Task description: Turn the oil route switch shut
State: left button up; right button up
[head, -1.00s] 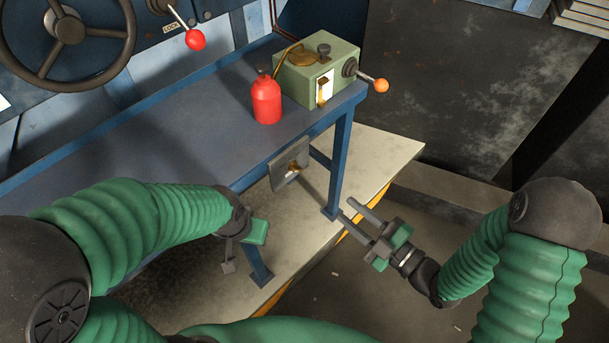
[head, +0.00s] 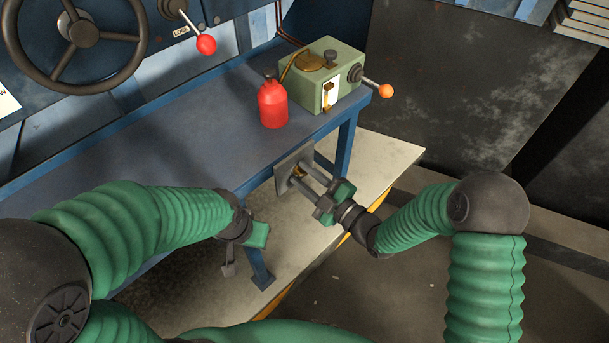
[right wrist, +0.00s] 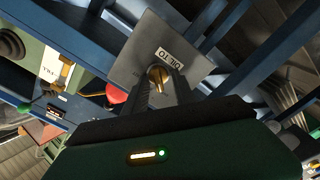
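The oil route switch is a small brass knob (head: 298,171) on a grey plate (head: 283,179) under the front edge of the blue bench. The right wrist view shows the brass knob (right wrist: 157,80) on the grey plate (right wrist: 138,50), with a partly covered label (right wrist: 169,57) above it. My right gripper (head: 305,174) is open, its two fingers pointing at the plate on either side of the knob. I cannot tell whether the fingers touch the knob. My left gripper (head: 245,250) hangs low at the left, away from the switch; its finger gap is not clear.
On the blue bench (head: 190,140) stand a red bottle (head: 272,104) and a green box (head: 330,75) with an orange-knobbed lever (head: 385,91). A handwheel (head: 85,35) and red-knobbed lever (head: 206,44) are on the back panel. A bench leg (head: 346,140) stands right of the plate.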

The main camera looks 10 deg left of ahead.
jog(key=shift+d, duration=0.1)
grip_shut()
jog(key=shift+f+m, duration=0.1)
jog(key=shift+m, duration=0.3)
jog(key=m, duration=0.4)
jog(key=shift+d, duration=0.1)
jog(key=m+p, duration=0.1)
jog(key=m, duration=0.4)
jog(key=shift+w, duration=0.1)
dwell(0.4)
grip_release()
jog(key=shift+d, duration=0.1)
